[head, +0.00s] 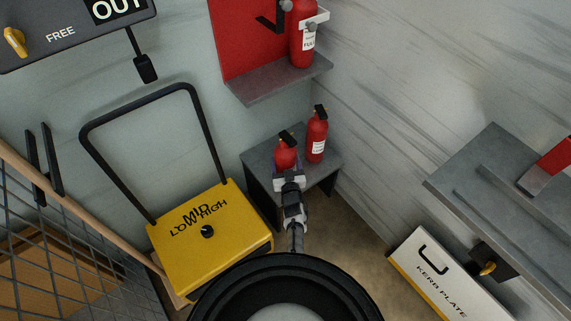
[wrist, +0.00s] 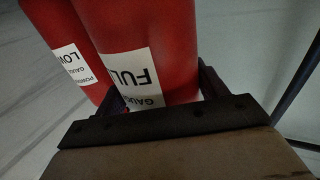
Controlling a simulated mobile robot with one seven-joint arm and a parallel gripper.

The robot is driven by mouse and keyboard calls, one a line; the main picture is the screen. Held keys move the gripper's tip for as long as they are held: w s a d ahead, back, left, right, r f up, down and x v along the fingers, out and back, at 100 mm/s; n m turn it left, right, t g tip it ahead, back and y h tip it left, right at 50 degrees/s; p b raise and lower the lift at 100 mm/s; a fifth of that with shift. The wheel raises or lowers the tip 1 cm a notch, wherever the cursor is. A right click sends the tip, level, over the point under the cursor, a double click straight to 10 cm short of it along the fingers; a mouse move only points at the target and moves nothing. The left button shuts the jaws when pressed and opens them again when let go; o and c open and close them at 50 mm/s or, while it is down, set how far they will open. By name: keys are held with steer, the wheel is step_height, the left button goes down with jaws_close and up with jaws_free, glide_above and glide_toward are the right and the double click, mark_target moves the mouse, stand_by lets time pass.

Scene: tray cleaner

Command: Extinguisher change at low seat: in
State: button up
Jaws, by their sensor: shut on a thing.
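My gripper (head: 287,174) is shut on a red extinguisher (head: 286,153) at the low grey seat (head: 262,165). In the wrist view this held extinguisher (wrist: 155,45) is between the fingers, and its white label reads FULL, upside down. I cannot tell whether its base touches the seat. A second red extinguisher (head: 317,138) stands upright on the seat, close to its right. In the wrist view the second one (wrist: 60,30) has a label reading LOW. A third red extinguisher (head: 301,45) stands upright on the shelf (head: 265,85) of the red wall board (head: 240,35), at a white bracket (head: 318,17).
A yellow box with a black hoop handle (head: 215,245) stands left of the seat. A grey bench (head: 490,180) and a white KERB PLATE case (head: 435,280) are at the right. A mesh panel (head: 60,240) is at the left. Some floor between seat and case is bare.

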steer(key=shift+w+r, duration=0.15)
steer(key=shift+r, duration=0.1)
steer(key=shift+c, duration=0.8)
steer(key=shift+r, duration=0.1)
step_height(320, 180, up, 20)
steer(key=p, duration=1.2)
glide_above(286, 134)
